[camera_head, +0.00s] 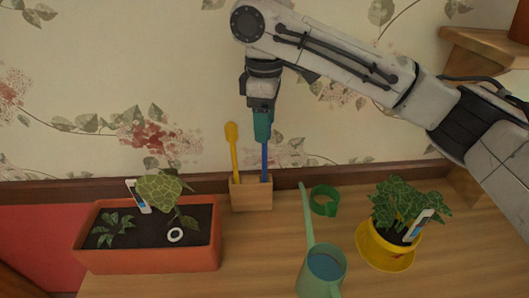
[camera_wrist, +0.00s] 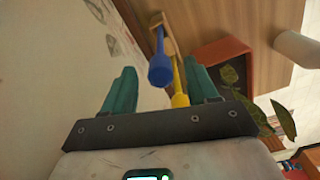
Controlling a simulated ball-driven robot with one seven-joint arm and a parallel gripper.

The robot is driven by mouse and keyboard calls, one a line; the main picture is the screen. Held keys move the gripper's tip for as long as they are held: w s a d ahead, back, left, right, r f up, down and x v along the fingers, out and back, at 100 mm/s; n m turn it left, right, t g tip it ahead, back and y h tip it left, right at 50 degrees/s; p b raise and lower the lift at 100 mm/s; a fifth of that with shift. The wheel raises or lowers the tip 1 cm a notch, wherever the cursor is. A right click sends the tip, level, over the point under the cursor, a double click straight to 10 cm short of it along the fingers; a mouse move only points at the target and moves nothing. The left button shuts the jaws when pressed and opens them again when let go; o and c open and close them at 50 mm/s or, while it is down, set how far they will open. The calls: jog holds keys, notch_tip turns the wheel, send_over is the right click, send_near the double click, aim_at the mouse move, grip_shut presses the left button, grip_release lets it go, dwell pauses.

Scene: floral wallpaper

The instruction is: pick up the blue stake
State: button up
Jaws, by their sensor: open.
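The blue stake (camera_head: 265,162) stands upright in a small wooden holder (camera_head: 251,196) against the wall. A yellow stake (camera_head: 234,152) stands in the same holder, to its left. My gripper (camera_head: 262,138) points down over the blue stake, whose top is hidden by the teal fingers in the head view. In the wrist view the fingers of my gripper (camera_wrist: 162,72) are apart, and the round head of the blue stake (camera_wrist: 160,70) shows in the gap between their tips. The yellow stake's head (camera_wrist: 180,99) appears close to the right finger there. The fingers do not grip either stake.
A terracotta planter (camera_head: 150,258) with plants stands left of the holder. A green ring-shaped item (camera_head: 324,212), a green watering can (camera_head: 322,267) and a yellow plant pot (camera_head: 385,250) stand to the right. A wooden shelf (camera_head: 485,42) is at upper right.

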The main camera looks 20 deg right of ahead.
jog(key=shift+f, duration=0.45)
grip_shut()
dwell(0.3)
